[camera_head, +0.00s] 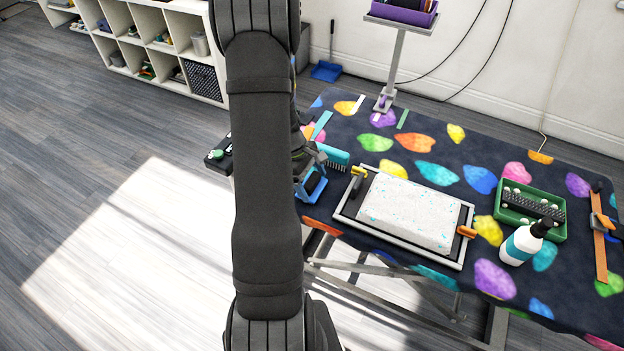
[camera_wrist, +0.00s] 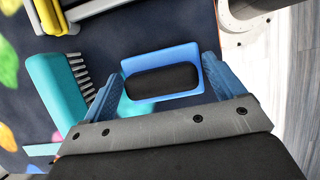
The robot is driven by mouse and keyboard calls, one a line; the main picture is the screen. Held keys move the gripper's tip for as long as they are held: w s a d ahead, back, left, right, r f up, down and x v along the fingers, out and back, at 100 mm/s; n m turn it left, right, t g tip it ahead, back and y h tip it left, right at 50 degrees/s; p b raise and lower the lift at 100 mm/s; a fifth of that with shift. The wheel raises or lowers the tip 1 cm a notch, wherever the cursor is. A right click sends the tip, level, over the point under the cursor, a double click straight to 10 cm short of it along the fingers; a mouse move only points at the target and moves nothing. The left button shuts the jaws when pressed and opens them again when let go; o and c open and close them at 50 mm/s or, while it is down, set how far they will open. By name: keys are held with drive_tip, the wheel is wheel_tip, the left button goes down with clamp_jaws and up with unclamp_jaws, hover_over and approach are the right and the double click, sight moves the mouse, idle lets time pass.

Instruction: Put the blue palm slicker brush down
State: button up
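The blue palm slicker brush (camera_wrist: 131,64), a blue rectangular body with a black oval pad, sits between the two blue fingers of my gripper (camera_wrist: 163,72) in the wrist view. The fingers meet its two short sides, so my gripper appears shut on it. In the head view the brush (camera_head: 318,196) shows at the left edge of the patterned table (camera_head: 462,154), just right of my dark arm, which partly hides my gripper. I cannot tell whether the brush touches the tabletop.
A teal brush with bristles (camera_head: 337,156) lies close by; it also shows in the wrist view (camera_wrist: 52,92). A framed tray (camera_head: 344,211) with a pale speckled slab is to the right. A green tray (camera_head: 553,236) and white bottle (camera_head: 517,248) stand farther right. Floor lies beyond the table edge.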

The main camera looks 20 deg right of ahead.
sight(312, 180)
drive_tip(key=shift+o, duration=1)
drive_tip(key=shift+r, duration=0.15)
drive_tip(key=v, duration=1.2)
drive_tip(key=x, duration=1.2)
drive_tip(key=shift+f, duration=0.2)
wheel_tip(312, 180, up, 3)
drive_tip(key=shift+f, duration=0.1)
drive_tip(key=shift+r, duration=0.75)
drive_tip(key=shift+f, duration=0.15)
